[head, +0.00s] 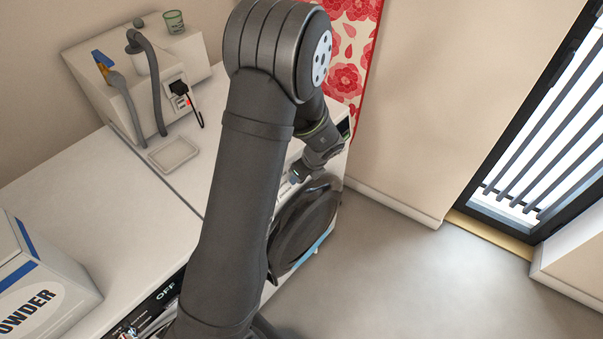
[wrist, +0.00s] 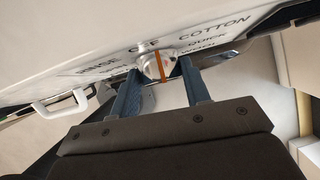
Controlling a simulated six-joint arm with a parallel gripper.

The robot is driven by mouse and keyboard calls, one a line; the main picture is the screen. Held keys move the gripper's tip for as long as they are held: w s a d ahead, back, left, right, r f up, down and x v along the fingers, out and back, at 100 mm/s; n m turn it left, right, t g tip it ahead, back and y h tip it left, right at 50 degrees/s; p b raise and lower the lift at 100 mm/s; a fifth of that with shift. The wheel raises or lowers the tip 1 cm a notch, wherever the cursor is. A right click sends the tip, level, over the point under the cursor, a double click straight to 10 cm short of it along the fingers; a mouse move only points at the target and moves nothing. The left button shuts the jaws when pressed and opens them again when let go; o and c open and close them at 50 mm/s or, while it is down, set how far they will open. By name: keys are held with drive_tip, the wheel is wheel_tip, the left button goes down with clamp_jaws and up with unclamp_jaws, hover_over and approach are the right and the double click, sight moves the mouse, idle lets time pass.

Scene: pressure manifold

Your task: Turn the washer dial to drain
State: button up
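The washer dial (wrist: 151,67) is a silver knob with an orange stripe, on a white panel in the wrist view. The stripe lies close to upright in the picture, its upper end near the OFF label. RINSE is printed left of the dial; COTTON, QUICK and WOOL are to the right. I cannot read a drain label. My gripper (wrist: 160,78) is open, with one blue-grey finger on each side of the dial; whether they touch it is unclear. In the head view my gripper (head: 300,172) is by the washer (head: 276,190) front, and the dial is hidden.
A dark round door (head: 306,230) hangs below my gripper. A white handle (wrist: 62,106) sticks out left of the dial. The grey floor at right is clear.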

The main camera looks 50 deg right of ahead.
drive_tip(key=c, duration=0.4)
drive_tip(key=shift+a, duration=0.1)
drive_tip(key=shift+w+a+n+h, duration=0.1)
drive_tip(key=shift+n+h, duration=0.3)
drive_tip(key=shift+h, duration=0.8)
drive_tip(key=shift+n, duration=0.3)
